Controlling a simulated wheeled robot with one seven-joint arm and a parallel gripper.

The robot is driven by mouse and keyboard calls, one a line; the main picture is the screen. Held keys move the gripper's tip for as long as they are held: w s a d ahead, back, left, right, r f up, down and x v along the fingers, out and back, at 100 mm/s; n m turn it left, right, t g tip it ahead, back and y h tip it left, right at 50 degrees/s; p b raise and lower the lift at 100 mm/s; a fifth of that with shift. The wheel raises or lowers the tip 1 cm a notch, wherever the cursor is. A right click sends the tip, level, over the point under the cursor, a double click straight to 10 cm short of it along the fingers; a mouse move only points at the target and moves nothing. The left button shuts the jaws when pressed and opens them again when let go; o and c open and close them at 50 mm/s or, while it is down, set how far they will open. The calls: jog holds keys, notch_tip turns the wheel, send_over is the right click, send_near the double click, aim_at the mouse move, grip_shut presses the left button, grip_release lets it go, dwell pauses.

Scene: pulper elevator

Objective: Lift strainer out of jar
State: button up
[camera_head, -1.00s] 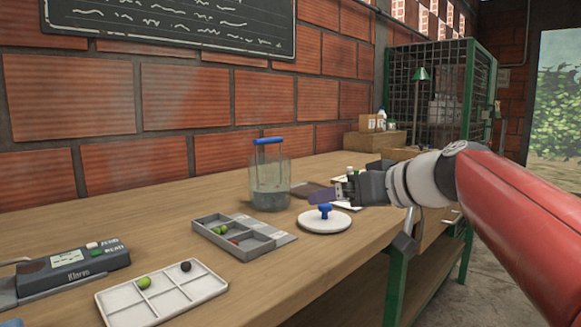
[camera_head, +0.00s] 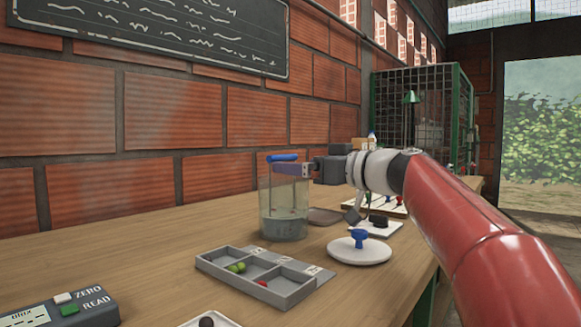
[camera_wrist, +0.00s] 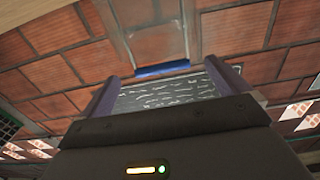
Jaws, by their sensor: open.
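The glass jar (camera_head: 284,222) stands on the wooden bench, with cloudy liquid in its lower part. The strainer's blue handle (camera_head: 283,158) shows above the jar's rim, on thin upright wires. The strainer's lower end is hard to make out in the liquid. My gripper (camera_head: 290,170) reaches in from the right at the height of the handle, its fingers close to it. In the wrist view my open gripper (camera_wrist: 162,82) has one finger on each side, and the blue handle (camera_wrist: 162,68) lies across the gap near the fingertips. I cannot tell whether they touch.
A white lid with a blue knob (camera_head: 359,249) lies right of the jar. A grey sorting tray (camera_head: 286,291) with green and red berries lies in front. A grey meter (camera_head: 60,311) is at the left. The bench left of the jar is clear.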

aim_at(280, 158)
jog(key=p+x, duration=0.1)
jog(key=x, duration=0.6)
jog(key=shift+w+a+p, duration=0.2)
jog(key=shift+a+p, duration=0.1)
jog(key=shift+p, duration=0.05)
